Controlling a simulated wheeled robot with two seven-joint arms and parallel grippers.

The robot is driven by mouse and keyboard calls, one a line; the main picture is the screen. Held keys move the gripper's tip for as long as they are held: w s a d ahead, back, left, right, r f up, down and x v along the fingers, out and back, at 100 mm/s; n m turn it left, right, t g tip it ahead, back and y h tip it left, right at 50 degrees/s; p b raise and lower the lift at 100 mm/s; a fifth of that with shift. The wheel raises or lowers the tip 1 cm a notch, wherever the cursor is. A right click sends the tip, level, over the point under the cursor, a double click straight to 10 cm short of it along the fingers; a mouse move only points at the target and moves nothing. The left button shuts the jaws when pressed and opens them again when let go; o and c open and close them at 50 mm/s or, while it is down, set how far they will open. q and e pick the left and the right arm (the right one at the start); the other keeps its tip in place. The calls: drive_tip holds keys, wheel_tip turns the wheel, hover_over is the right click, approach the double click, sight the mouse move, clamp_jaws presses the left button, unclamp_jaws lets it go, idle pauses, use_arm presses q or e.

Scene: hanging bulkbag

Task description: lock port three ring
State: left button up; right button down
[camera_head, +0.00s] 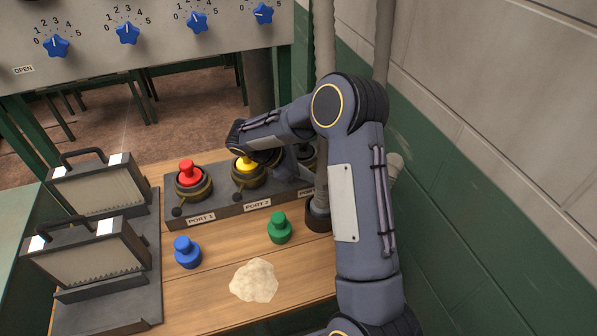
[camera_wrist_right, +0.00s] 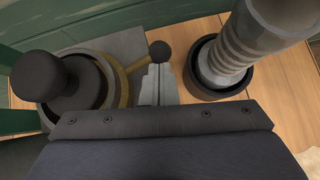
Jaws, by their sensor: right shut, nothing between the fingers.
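The port block (camera_head: 218,213) carries three ports in a row. Port 3 is at its right end, mostly hidden behind my right arm in the head view. In the right wrist view, a black plug (camera_wrist_right: 60,80) sits in port 3, with the brass-coloured ring (camera_wrist_right: 117,85) around it. The ring's lever ends in a dark ball knob (camera_wrist_right: 160,52), pointing toward the hose side. My right gripper (camera_wrist_right: 156,80) is shut and empty, with its fingertips right by the knob. I cannot tell whether they touch. My left gripper is not in view.
Port 1 holds a red plug (camera_head: 189,172) and port 2 a yellow plug (camera_head: 246,164). A ribbed hose (camera_wrist_right: 255,40) stands in a black socket close to my right gripper. A blue plug (camera_head: 187,252), a green plug (camera_head: 279,228) and a pale heap (camera_head: 254,281) lie in front.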

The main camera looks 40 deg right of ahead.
drive_tip(key=shift+s+d+n+t, duration=0.2)
drive_tip(key=shift+d+n+t, duration=0.15)
drive_tip(key=shift+d, duration=0.25)
drive_tip(key=shift+s+d+n+t, duration=0.2)
drive_tip(key=shift+d+n+t, duration=0.05)
drive_tip(key=shift+d+n, duration=0.25)
drive_tip(key=v, duration=0.7)
drive_tip(key=shift+a+r+b, duration=0.2)
drive_tip(key=shift+a+b, duration=0.1)
drive_tip(key=shift+a, duration=0.1)
